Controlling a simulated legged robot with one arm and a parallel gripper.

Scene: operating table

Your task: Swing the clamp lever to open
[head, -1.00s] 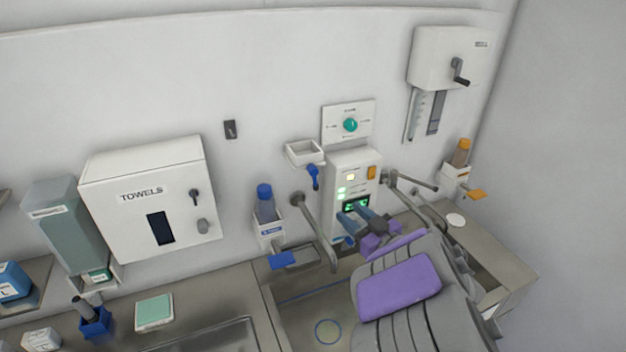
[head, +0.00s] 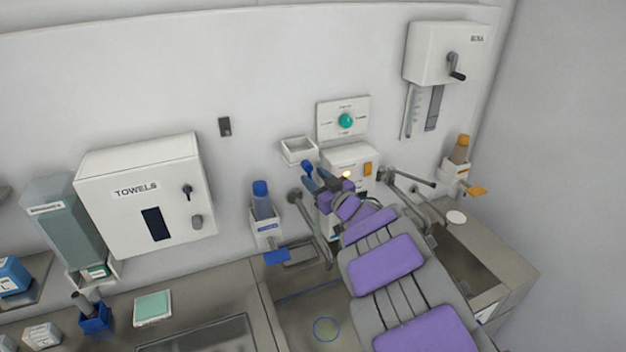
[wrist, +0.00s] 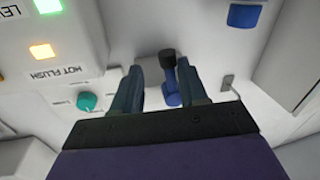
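The clamp lever (head: 307,168) is a small blue handle on the wall under a white tray. In the wrist view the lever (wrist: 171,82) is blue with a black end and appears between my two fingers. My gripper (head: 315,184) is beside the lever in the head view. In the wrist view my gripper (wrist: 158,78) is open, its fingers apart on both sides of the lever. I cannot tell whether either finger touches it. My arm partly hides the panel behind it.
A white control unit (head: 347,156) with lit buttons is close to the right of my gripper. The small white tray (head: 299,150) is just above the lever. A teal knob panel (head: 343,120) is above the unit. A blue bottle (head: 262,198) in a holder and a grey tap arm are nearby.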

